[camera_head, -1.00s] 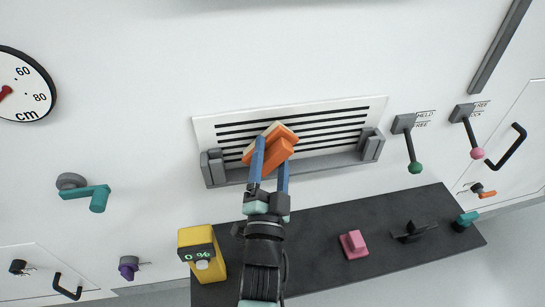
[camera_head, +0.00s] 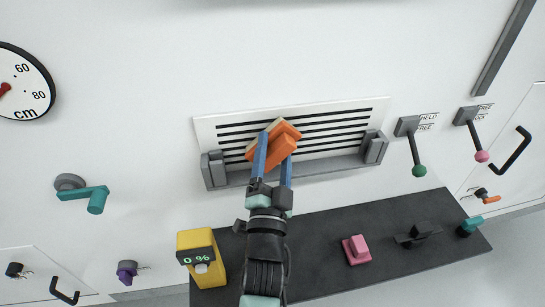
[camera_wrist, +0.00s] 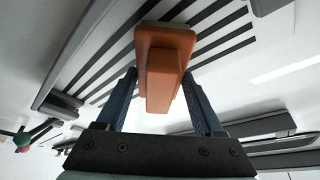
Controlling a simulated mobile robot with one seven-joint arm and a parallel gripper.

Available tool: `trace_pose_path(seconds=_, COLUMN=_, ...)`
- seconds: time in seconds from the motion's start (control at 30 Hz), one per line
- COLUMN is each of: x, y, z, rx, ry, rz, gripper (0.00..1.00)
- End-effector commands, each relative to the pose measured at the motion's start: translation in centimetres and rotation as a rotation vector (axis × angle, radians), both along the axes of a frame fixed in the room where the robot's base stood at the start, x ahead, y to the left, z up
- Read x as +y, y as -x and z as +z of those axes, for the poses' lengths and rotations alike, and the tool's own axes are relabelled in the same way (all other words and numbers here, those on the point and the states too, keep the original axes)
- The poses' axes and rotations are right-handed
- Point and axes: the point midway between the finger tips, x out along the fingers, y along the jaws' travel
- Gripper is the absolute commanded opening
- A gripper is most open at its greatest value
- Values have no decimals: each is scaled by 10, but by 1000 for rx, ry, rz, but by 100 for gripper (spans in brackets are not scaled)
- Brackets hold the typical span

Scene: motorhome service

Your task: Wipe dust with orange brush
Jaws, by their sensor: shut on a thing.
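The orange brush (camera_head: 284,143) has an orange back and grip with a pale bristle side that faces the wall. My gripper (camera_head: 273,160) is shut on its grip, one blue finger on each side; the brush also shows in the wrist view (camera_wrist: 163,62) between the fingers (camera_wrist: 160,100). The brush is at the white vent panel (camera_head: 347,118) with dark slots, over its left-middle part. Whether the bristles touch the slots cannot be told. I see no clear dust; the brush and fingers hide part of the slots.
A grey ledge with end blocks (camera_head: 330,165) runs under the vent. Below are a dark shelf (camera_head: 320,240), a yellow device (camera_head: 203,262) reading 0 %, and a pink block (camera_head: 356,250). Levers with green (camera_head: 419,170) and pink knobs stand at right, a teal handle (camera_head: 96,200) at left.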

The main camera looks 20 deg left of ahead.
Motion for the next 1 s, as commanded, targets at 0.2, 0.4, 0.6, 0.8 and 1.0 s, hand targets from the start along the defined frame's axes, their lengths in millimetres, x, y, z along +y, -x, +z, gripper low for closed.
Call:
trace_pose_path(seconds=0.2, x=-8, y=-5, z=-2, rx=-6, ry=-2, rz=-5, gripper=17)
trace_pose_path(seconds=0.4, x=-13, y=-7, z=-3, rx=-6, ry=0, rz=-4, gripper=17)
trace_pose_path(seconds=0.6, x=-18, y=-10, z=-3, rx=-5, ry=1, rz=-1, gripper=17)
trace_pose_path(seconds=0.8, x=-25, y=-14, z=-3, rx=-5, ry=2, rz=-1, gripper=17)
trace_pose_path(seconds=1.0, x=-30, y=-16, z=-2, rx=-5, ry=3, rz=0, gripper=17)
